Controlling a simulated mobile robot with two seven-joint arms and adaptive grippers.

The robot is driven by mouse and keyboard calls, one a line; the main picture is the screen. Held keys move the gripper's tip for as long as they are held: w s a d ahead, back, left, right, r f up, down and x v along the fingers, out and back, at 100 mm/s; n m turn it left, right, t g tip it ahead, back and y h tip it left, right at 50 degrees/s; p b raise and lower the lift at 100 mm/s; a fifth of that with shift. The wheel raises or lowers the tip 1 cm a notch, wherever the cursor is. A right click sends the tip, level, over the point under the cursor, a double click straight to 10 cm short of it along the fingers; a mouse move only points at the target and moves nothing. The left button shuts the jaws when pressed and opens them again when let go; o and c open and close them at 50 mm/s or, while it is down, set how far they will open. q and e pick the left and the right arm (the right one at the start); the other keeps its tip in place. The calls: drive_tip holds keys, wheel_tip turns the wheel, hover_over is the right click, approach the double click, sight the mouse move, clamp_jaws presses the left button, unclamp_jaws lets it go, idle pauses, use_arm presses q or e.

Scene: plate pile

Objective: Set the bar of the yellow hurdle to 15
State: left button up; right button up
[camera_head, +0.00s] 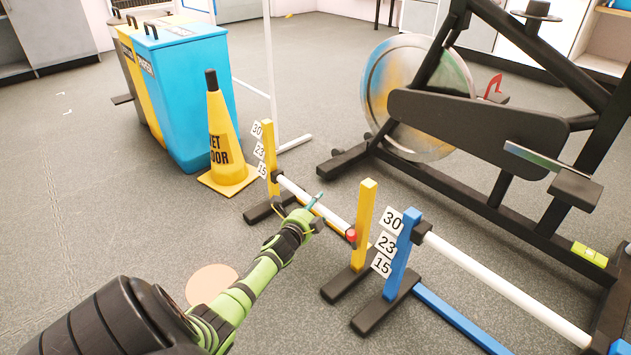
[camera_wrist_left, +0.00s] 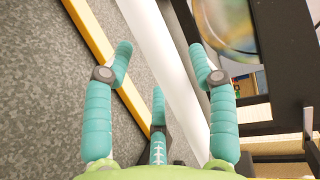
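The yellow hurdle has a left post (camera_head: 269,160) and a right post (camera_head: 364,222), both upright. Tags 30, 23 and 15 (camera_head: 262,169) hang by its left post. Its white bar (camera_head: 331,217) spans the posts low down, with its left holder roughly level with the 15 tag; a red part (camera_head: 351,236) is at the right end. My left gripper (camera_head: 317,205) is at the middle of the bar. In the left wrist view its teal fingers (camera_wrist_left: 162,62) are spread, and the white bar (camera_wrist_left: 160,50) runs between them; I cannot tell whether they touch it. My right gripper is not seen.
A blue hurdle (camera_head: 402,258) with a higher white bar stands at right. A yellow wet-floor cone (camera_head: 228,140) and bins (camera_head: 190,95) stand behind left. A black exercise machine (camera_head: 470,120) fills the back right.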

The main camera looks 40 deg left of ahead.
use_arm(q)
drive_tip(key=shift+a+r, duration=0.15)
drive_tip(key=shift+r, duration=0.6)
wheel_tip(320, 180, up, 9)
drive_tip(key=shift+f, duration=0.1)
drive_tip(key=shift+s, duration=0.1)
drive_tip(key=p+v, duration=0.6)
drive_tip(key=v, duration=0.2)
idle(0.6)
